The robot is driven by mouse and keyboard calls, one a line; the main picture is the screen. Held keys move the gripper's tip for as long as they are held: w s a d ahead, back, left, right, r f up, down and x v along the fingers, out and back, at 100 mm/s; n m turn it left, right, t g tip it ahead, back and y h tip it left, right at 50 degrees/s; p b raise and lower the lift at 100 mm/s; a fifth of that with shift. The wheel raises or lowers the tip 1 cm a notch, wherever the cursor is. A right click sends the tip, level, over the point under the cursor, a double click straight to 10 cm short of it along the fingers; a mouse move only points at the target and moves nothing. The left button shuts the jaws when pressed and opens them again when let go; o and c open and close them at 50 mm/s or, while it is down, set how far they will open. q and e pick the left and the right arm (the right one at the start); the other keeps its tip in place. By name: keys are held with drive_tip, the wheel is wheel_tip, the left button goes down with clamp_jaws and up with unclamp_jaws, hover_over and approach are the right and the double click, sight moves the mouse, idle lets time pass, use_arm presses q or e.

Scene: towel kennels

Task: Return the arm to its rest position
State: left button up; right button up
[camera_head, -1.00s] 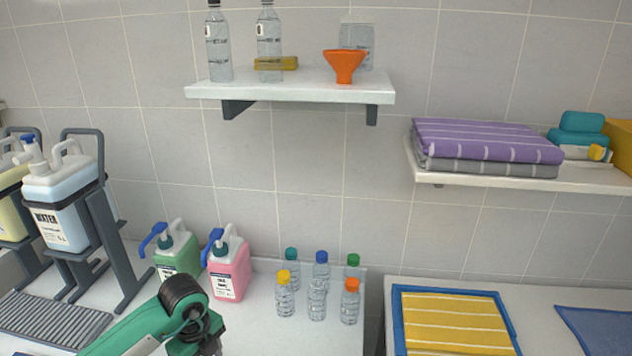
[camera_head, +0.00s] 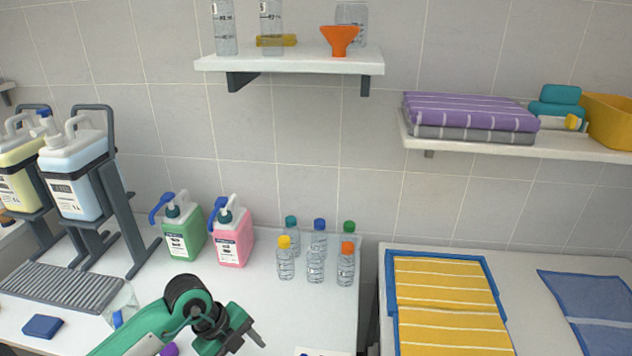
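My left arm comes in from the bottom left, over the white counter (camera_head: 310,325). Its gripper (camera_head: 250,346) points right and down at the bottom edge. One grey finger stands out at the far side of the green palm, with a gap beside it, so it looks open. The other finger is hard to make out. I see nothing held in it. My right arm and gripper are not in view.
A green jug (camera_head: 185,235) and a pink jug (camera_head: 233,238) stand behind my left arm. Several small capped bottles (camera_head: 315,262) stand to the right. A clear container (camera_head: 121,306) and blue block (camera_head: 43,327) lie left. A blue-edged tray (camera_head: 391,300) holds yellow striped towels.

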use_arm(q)
drive_tip(key=s+d+r+m+t+h, duration=0.1)
drive_tip(key=s+d+r+h, duration=0.3)
drive_tip(key=d+r+h, duration=0.7)
drive_tip(key=w+a+r+n+t+h, duration=0.1)
drive_tip(key=w+a+r+n+t, duration=0.25)
drive_tip(key=r+n+t, duration=0.85)
drive_tip(key=w+a+f+n+t+y, duration=0.2)
drive_tip(key=a+f+n+t+y, duration=0.55)
drive_tip(key=a+n+y, duration=0.5)
drive_tip(key=s+a+f+n+g+y, duration=0.1)
drive_tip(key=s+a+f+g+y, duration=0.15)
drive_tip(key=f, duration=0.25)
drive_tip(key=s+a+f+n+g+y, duration=0.1)
drive_tip(key=s+f+g+y, duration=0.15)
drive_tip(key=f+g, duration=0.2)
drive_tip(key=s+f+m+g, duration=0.1)
drive_tip(key=s+f+g, duration=0.45)
drive_tip(key=s, duration=0.35)
drive_tip(key=s+f+g, duration=0.5)
drive_tip(key=s+f, duration=0.2)
drive_tip(key=s, duration=0.2)
wheel_tip(320, 180, down, 31)
drive_tip(key=g, duration=0.1)
drive_tip(key=s+a+f+g, duration=0.1)
drive_tip(key=s+a+f, duration=0.2)
drive_tip(key=s+f, duration=1.6)
drive_tip(key=shift+s+f+h, duration=0.35)
drive_tip(key=shift+s, duration=0.1)
